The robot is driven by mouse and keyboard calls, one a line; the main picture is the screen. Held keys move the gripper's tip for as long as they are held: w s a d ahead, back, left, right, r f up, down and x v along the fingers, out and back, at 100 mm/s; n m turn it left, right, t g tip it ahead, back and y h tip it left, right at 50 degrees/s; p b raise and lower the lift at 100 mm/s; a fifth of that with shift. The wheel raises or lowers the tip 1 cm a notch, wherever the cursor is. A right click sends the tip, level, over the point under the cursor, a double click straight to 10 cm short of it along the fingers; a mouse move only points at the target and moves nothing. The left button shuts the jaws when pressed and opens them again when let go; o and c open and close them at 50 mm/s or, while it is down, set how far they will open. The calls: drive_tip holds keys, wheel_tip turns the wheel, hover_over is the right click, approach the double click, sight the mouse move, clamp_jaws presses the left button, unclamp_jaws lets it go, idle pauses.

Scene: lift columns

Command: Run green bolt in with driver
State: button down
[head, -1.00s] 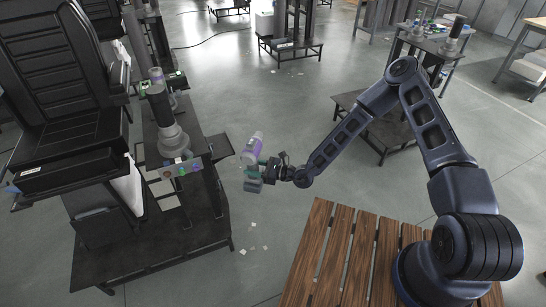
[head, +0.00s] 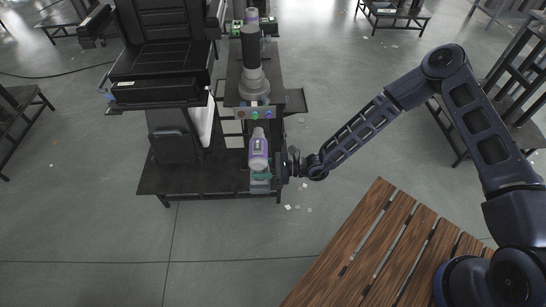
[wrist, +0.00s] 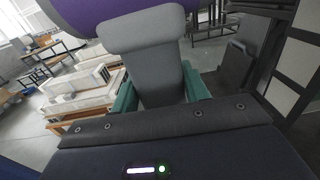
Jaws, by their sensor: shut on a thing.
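My gripper (head: 262,178) is shut on the driver (head: 258,150), a purple and grey tool held upright with its body above the fingers. In the wrist view the driver's grey handle (wrist: 158,70) sits between the green fingertips, with its purple part at the top edge. A small green spot, seemingly the green bolt (head: 254,115), shows among coloured spots on the front edge of the lift column's stand, just beyond the driver. It is too small to tell how far it sits in. The driver appears apart from it.
A slatted wooden table (head: 385,245) is at the lower right. Open floor lies in front of the platform.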

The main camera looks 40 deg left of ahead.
drive_tip(key=shift+s+a+g, duration=0.1)
drive_tip(key=shift+s+g, duration=0.2)
drive_tip(key=shift+s, duration=0.35)
drive_tip(key=shift+w+a, duration=2.35)
